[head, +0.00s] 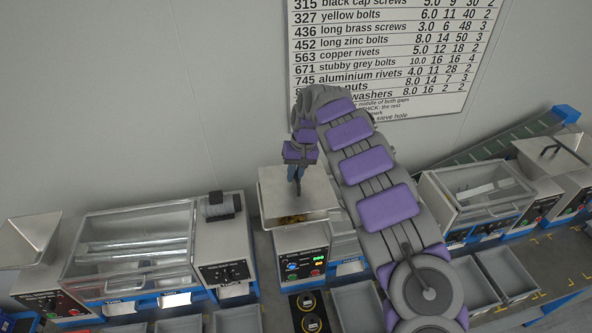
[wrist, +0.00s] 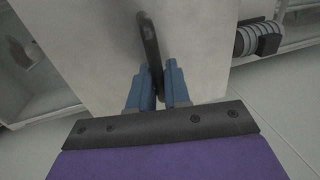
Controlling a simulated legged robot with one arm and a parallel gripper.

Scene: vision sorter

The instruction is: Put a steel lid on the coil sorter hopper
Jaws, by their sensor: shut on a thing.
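My gripper (head: 297,170) is shut on the dark upright handle (wrist: 150,45) of the steel lid. In the wrist view the blue fingers (wrist: 157,88) close around the handle's near end, and the pale flat lid (wrist: 90,45) spreads beyond them. In the head view the gripper is right above the hopper (head: 270,219) of the coil sorter (head: 300,262), the middle machine with lit buttons. Brassy parts (head: 293,218) show inside the hopper near its front. The lid's outline blends with the hopper walls there, and I cannot tell whether they touch.
A clear-covered machine (head: 130,245) with a control box (head: 225,265) and dark reel (head: 220,206) stands left. Another machine with a clear cover (head: 480,190) stands right. Grey bins (head: 355,302) line the front. A printed chart (head: 400,60) hangs on the wall behind.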

